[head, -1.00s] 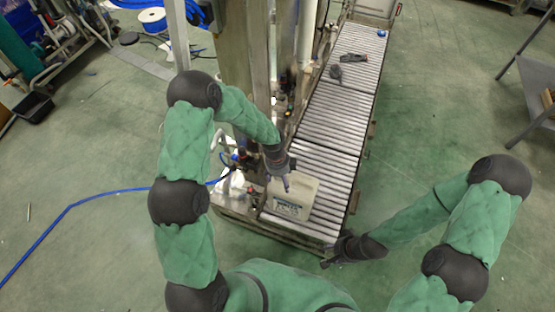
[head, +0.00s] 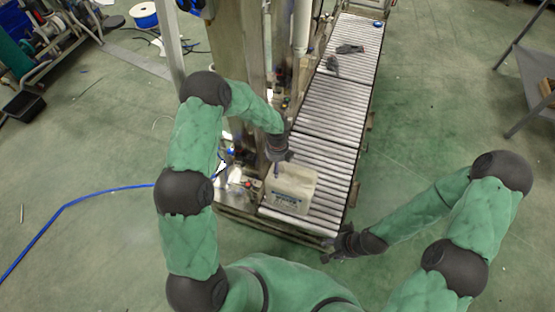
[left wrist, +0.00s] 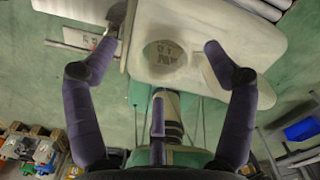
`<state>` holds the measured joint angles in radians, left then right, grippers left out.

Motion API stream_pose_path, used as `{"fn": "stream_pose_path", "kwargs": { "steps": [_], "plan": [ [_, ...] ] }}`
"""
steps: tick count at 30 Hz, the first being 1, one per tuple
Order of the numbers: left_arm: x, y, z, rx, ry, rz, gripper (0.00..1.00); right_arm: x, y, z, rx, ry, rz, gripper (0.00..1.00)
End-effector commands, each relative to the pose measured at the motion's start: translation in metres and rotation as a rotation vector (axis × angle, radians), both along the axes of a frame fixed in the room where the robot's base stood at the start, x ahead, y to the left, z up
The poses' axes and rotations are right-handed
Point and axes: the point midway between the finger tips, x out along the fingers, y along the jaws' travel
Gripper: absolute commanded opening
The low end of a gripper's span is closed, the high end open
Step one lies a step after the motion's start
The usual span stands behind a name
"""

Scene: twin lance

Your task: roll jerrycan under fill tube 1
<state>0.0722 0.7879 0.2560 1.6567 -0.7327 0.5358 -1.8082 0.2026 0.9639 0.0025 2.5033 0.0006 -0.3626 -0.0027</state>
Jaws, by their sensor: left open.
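A whitish jerrycan (head: 297,183) with a printed label on its near side stands on the near end of the roller conveyor (head: 325,160). My left gripper (head: 276,168) is at the jerrycan's back left edge in the head view. In the left wrist view, my left gripper (left wrist: 160,48) is open, its two fingers apart before a pale surface (left wrist: 215,20) with a rounded opening, which seems to be the jerrycan. I cannot tell whether they touch. My right gripper (head: 338,248) is beside the conveyor's near right corner, away from the jerrycan; its fingers are too small to judge. I cannot single out fill tube 1.
A metal machine frame with a pale vertical pipe (head: 302,28) stands left of the conveyor. Dark items (head: 348,49) lie farther up the rollers. A blue hose (head: 90,195) runs over the floor at left. A grey table (head: 535,75) is at far right. Floor right of the conveyor is clear.

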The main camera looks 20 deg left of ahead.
Motion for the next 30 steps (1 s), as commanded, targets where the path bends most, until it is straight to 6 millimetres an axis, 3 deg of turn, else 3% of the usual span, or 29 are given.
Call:
{"fn": "stream_pose_path", "kwargs": {
  "steps": [6, 16, 17, 24, 30],
  "plan": [
    [0.000, 0.000, -0.018, 0.001, -0.001, -0.001, 0.84, 0.000, 0.000, -0.008, 0.000, 0.000, 0.000, 0.40],
    [0.000, 0.000, -0.020, 0.000, -0.001, 0.000, 0.84, 0.000, 0.000, -0.008, 0.000, 0.000, 0.000, 0.40],
    [0.000, 0.000, -0.020, 0.000, -0.001, 0.000, 0.81, 0.000, 0.000, -0.008, 0.000, 0.000, 0.000, 0.40],
    [0.000, 0.000, -0.020, 0.000, -0.001, 0.000, 0.14, 0.000, 0.000, -0.008, 0.000, 0.000, 0.000, 0.40],
    [0.002, 0.000, -0.020, 0.000, -0.001, 0.000, 0.14, 0.000, 0.000, -0.007, 0.000, 0.000, 0.000, 0.40]
  ]
}}
